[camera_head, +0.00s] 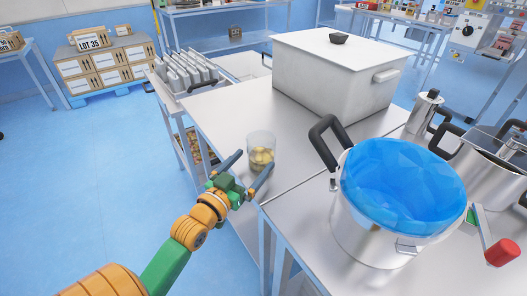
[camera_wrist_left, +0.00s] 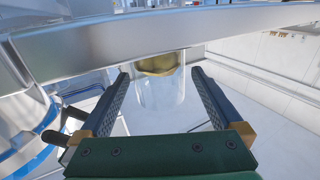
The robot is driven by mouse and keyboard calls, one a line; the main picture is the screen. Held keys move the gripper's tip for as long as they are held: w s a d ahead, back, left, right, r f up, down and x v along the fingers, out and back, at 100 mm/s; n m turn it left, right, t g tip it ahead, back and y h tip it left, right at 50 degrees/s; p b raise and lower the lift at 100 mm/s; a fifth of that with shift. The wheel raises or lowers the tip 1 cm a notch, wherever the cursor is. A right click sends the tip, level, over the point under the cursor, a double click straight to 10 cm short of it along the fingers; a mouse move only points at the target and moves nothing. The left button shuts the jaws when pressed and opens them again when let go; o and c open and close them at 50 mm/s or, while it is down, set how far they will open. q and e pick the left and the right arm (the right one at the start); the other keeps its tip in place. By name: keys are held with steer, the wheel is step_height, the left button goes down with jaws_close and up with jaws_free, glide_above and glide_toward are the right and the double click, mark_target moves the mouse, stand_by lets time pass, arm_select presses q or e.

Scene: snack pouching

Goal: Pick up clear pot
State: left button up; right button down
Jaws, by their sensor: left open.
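The clear pot (camera_head: 261,147) stands near the left edge of the steel table, with yellowish pieces in its lower part. My left gripper (camera_head: 247,170) is open just in front of it, its two fingers pointing toward the pot. In the left wrist view the clear pot (camera_wrist_left: 162,88) shows between the open fingers of the left gripper (camera_wrist_left: 160,82), with the yellowish contents at its top end in that picture. I cannot tell whether the fingers touch the pot. My right gripper is not in view.
A large steel pot with a blue liner (camera_head: 400,185) stands on the table to the right. A white lidded box (camera_head: 335,85) sits behind the clear pot. A rack of grey packs (camera_head: 183,72) is at the back left. A red-handled tool (camera_head: 502,252) lies at the right.

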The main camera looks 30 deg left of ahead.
arm_select(q)
steer(key=w, duration=0.8)
steer(key=shift+a+f, duration=0.1)
steer(key=shift+f, duration=0.05)
steer(key=shift+s, duration=0.1)
steer(key=c, duration=1.2)
steer(key=shift+o, duration=0.2)
